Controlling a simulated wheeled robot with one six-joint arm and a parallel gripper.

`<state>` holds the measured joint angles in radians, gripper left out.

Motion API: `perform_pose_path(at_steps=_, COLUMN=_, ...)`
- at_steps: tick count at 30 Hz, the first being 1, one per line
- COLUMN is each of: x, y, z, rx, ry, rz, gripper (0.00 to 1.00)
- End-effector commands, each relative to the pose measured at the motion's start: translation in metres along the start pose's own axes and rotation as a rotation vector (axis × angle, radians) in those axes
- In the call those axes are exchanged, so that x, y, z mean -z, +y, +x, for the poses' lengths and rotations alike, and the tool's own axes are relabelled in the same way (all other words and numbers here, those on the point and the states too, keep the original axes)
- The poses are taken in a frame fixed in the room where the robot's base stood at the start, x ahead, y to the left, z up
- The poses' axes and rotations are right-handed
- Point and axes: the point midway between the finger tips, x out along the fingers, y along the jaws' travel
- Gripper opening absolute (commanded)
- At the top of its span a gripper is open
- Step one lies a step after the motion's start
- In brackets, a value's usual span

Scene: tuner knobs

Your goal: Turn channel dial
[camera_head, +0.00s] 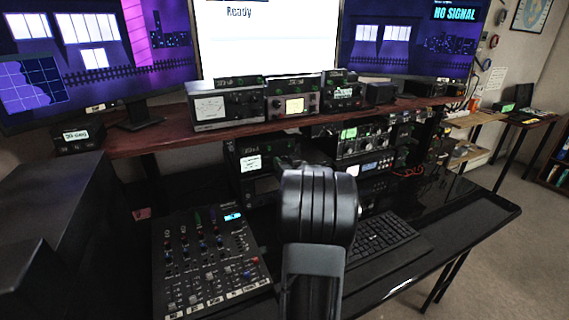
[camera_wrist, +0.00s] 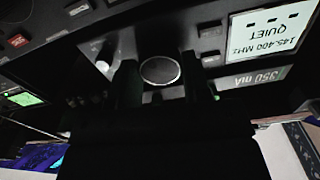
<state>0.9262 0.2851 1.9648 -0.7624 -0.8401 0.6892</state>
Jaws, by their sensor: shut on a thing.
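The channel dial (camera_wrist: 160,70) is a round dark knob with a grey face on the radio's front, seen in the wrist view. My gripper (camera_wrist: 160,78) has one finger on each side of it and is shut on it. A white label reading "145.400 MHz QUIET" (camera_wrist: 275,37) is beside it, with a "350 mA" strip (camera_wrist: 250,79) near it. In the head view the radio (camera_head: 250,163) stands under the wooden shelf. My arm hides the dial and the fingertips there.
A mixer (camera_head: 208,262) lies on the black desk at left, and a keyboard (camera_head: 385,238) at right. More radios (camera_head: 365,140) stand right of my arm. The wooden shelf (camera_head: 180,137) above carries small meter boxes (camera_head: 228,106) and monitors.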

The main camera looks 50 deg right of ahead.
Motion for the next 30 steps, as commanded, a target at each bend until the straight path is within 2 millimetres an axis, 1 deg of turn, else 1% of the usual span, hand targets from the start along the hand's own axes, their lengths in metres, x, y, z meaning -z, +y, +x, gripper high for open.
perform_pose_path(at_steps=4, x=-0.0021, y=0.0001, z=0.0000, rx=0.001, ry=0.001, rz=-0.025, gripper=0.20)
perform_pose_path(at_steps=9, x=-0.0050, y=0.0007, z=0.0002, rx=0.000, ry=0.003, rz=-0.225, gripper=0.20)
perform_pose_path(at_steps=13, x=-0.0021, y=0.0002, z=0.0002, rx=0.001, ry=0.003, rz=-0.332, gripper=0.20)
perform_pose_path(at_steps=22, x=0.0002, y=0.0000, z=0.0003, rx=0.000, ry=0.000, rz=-0.351, gripper=0.20)
perform_pose_path(at_steps=23, x=0.0002, y=0.0000, z=0.0003, rx=0.000, ry=0.000, rz=-0.351, gripper=0.46)
perform_pose_path(at_steps=30, x=0.0001, y=0.0001, z=0.0003, rx=0.000, ry=0.000, rz=-0.350, gripper=0.69)
